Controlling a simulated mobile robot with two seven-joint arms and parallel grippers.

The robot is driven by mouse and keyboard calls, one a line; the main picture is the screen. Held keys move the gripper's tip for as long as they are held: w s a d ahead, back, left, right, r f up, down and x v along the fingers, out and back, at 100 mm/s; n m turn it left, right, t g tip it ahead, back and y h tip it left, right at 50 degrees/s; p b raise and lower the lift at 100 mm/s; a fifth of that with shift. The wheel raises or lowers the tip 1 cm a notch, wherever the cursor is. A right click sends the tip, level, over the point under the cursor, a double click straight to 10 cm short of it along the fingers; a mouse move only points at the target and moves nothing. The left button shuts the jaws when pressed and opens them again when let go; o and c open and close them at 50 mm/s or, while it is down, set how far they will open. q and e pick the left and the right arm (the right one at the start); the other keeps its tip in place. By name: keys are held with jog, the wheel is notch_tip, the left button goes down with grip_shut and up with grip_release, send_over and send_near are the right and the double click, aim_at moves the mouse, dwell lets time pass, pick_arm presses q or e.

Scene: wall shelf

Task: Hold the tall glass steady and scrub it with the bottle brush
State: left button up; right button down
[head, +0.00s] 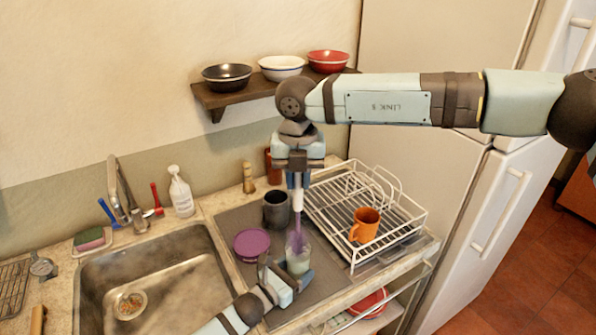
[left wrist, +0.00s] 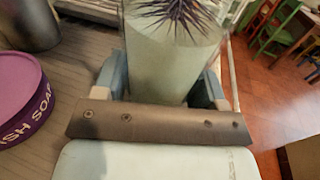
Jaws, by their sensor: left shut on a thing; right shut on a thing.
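The tall glass (head: 298,264) is pale and clear and stands on the dark counter mat. My left gripper (head: 290,278) is shut on its lower part; in the left wrist view the glass (left wrist: 170,68) sits upright between the two fingers. My right gripper (head: 298,182) points straight down above the glass, shut on the white handle of the bottle brush (head: 298,203). The purple bristles (head: 297,240) are at the glass's mouth and appear to reach into its upper part. They also show at the top of the left wrist view (left wrist: 178,14).
A purple dish-soap tub (head: 252,246) and a dark mug (head: 276,210) stand left of the glass. A white dish rack (head: 408,237) with an orange mug (head: 364,225) is close on the right. The sink (head: 150,275) lies left; a bowl shelf (head: 240,96) hangs behind.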

aim_at(298, 209)
jog(key=shift+f, duration=4.15)
dwell(1.3)
